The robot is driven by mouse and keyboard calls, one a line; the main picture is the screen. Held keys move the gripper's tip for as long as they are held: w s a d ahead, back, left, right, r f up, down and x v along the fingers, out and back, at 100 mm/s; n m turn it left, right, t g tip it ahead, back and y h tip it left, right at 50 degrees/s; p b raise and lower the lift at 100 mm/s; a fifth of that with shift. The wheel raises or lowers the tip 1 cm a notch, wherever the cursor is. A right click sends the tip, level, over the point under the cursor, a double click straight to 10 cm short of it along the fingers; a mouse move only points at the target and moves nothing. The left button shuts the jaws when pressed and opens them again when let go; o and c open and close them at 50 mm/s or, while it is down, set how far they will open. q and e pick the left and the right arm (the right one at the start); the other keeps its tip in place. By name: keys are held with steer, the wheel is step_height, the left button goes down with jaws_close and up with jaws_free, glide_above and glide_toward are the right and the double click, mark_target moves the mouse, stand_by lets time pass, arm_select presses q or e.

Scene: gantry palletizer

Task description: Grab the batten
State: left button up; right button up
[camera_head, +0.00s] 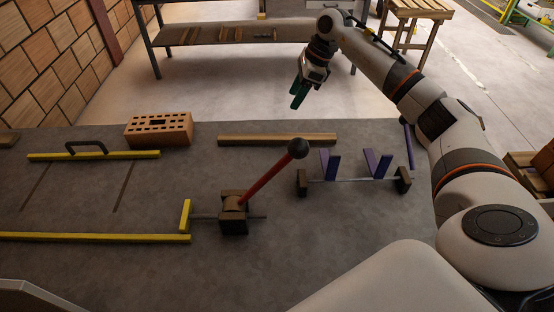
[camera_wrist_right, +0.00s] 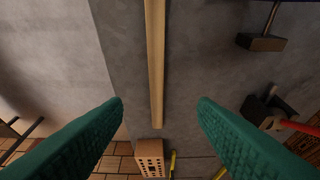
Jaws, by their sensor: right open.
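The batten (camera_head: 278,139) is a long, thin light-wood strip lying flat near the far edge of the grey table. In the right wrist view the batten (camera_wrist_right: 155,55) runs from the top edge down to between the fingers, its near end showing. My right gripper (camera_head: 299,95) has green fingers and hangs above and beyond the batten in the head view. Its jaws (camera_wrist_right: 160,104) are wide apart and empty, with the batten below and apart from both fingers. My left gripper is in neither view.
A perforated brick (camera_head: 158,129) lies left of the batten. A red lever with a black knob (camera_head: 298,148) stands in front of it, close to its right half. A rod with purple plates (camera_head: 352,179) is at the right. Yellow bars (camera_head: 95,237) lie left.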

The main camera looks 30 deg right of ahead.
step_height(320, 180, down, 4)
steer(key=b, duration=0.2)
glide_above(280, 136)
steer(key=s+d, duration=0.1)
steer(key=s, duration=0.1)
steer(key=f, duration=0.5)
steer(key=shift+w+d+p, duration=0.1)
steer(key=shift+d+p, duration=0.1)
steer(key=shift+p, duration=0.1)
steer(key=shift+d+x, duration=0.25)
steer(key=shift+x, duration=1.35)
steer(key=shift+d+x, duration=0.2)
steer(key=shift+x, duration=1.35)
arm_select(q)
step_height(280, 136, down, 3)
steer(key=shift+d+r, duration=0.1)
arm_select(e)
steer(key=shift+w+f, duration=0.1)
steer(key=shift+w, duration=0.05)
steer(key=c, duration=1.1)
